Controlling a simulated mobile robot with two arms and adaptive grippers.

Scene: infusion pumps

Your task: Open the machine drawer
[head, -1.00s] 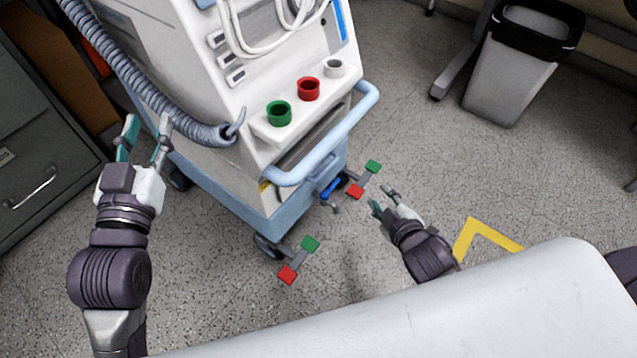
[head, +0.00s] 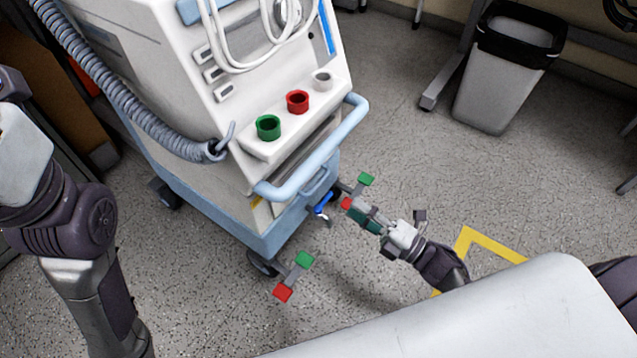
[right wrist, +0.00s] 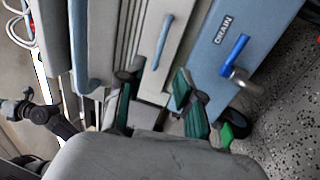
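The machine (head: 180,100) is a white cart with a light blue base and a blue front rail (head: 318,160). In the right wrist view, a pale front panel with a small upright-looking blue handle (right wrist: 163,42) shows, apparently the drawer front; it looks shut. The rail mostly hides this area in the head view. My right gripper (head: 362,216) is low in front of the machine. Its green-padded fingers are apart and empty in the right wrist view (right wrist: 158,106), with the handle beyond them, not touching.
A blue drain valve (right wrist: 236,52) sticks out beside the panel, under the "DRAIN" label. Red and green pedals (head: 292,277) stand out near the floor. A bin (head: 505,85) is at the back right.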

